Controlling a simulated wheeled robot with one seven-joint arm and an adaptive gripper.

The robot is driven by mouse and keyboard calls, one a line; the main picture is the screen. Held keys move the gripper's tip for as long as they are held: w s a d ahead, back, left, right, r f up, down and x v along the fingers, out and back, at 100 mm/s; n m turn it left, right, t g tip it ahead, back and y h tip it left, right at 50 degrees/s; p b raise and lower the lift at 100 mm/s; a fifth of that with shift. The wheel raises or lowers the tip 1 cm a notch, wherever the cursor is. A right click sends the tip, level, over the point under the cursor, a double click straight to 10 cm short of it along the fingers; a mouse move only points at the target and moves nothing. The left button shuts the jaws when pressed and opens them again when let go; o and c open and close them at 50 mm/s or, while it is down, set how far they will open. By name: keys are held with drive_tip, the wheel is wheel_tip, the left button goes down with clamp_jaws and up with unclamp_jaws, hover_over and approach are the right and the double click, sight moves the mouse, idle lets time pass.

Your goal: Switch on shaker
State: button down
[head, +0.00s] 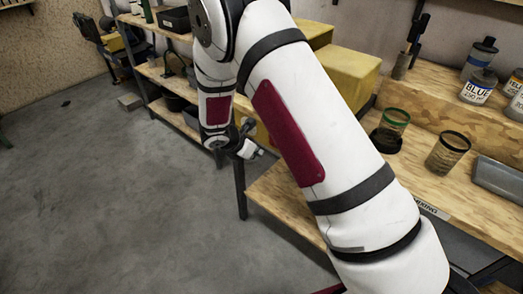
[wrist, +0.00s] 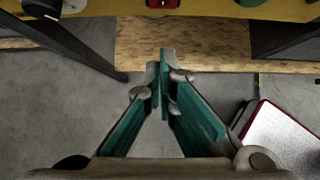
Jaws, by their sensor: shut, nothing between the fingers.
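A yellow machine (head: 345,75), which I take to be the shaker, stands on the wooden bench and is partly hidden behind my arm in the head view. Its yellow edge (wrist: 215,10) runs along the top of the wrist view, with a red switch-like part (wrist: 163,4) cut off by the frame. Whether that switch is on or off cannot be told. My gripper (wrist: 165,58) is shut and empty, its green fingers together, pointing toward the yellow edge below the red part and apart from it in the picture. In the head view my gripper (head: 250,143) is in front of the bench.
The wooden bench (head: 275,205) holds a green-rimmed cup (head: 395,118), another cup (head: 447,150) and a grey tray (head: 497,177). Labelled bottles (head: 478,87) stand on a raised ledge. Shelves (head: 160,75) stand at the back left. The grey floor (head: 110,200) on the left is mostly clear.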

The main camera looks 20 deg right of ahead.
drive_tip(key=a+f+v, duration=0.1)
drive_tip(key=v, duration=0.7)
drive_tip(key=shift+s+a+r, duration=0.25)
drive_tip(key=shift+s+a, duration=0.1)
drive_tip(key=shift+s, duration=0.1)
drive_tip(key=s+d+r+m+g+y, duration=0.1)
drive_tip(key=s+d+r+m, duration=0.5)
drive_tip(key=r, duration=0.4)
drive_tip(key=s+d+r+m+g+y, duration=0.1)
drive_tip(key=s+d+r+m, duration=0.3)
drive_tip(key=s+r+m, duration=0.5)
drive_tip(key=s+r+m+y, duration=0.1)
drive_tip(key=s+r+m, duration=0.1)
drive_tip(key=s, duration=0.4)
drive_tip(key=s+r+m+t+y, duration=0.1)
drive_tip(key=s+r+m+y, duration=0.1)
drive_tip(key=s, duration=0.4)
drive_tip(key=s+r+m+t+y+p, duration=0.1)
drive_tip(key=s+r+m, duration=0.3)
drive_tip(key=s+m, duration=0.1)
drive_tip(key=shift+s+a+r+m, duration=0.15)
drive_tip(key=shift+s+a+m, duration=0.15)
drive_tip(key=shift+s, duration=0.1)
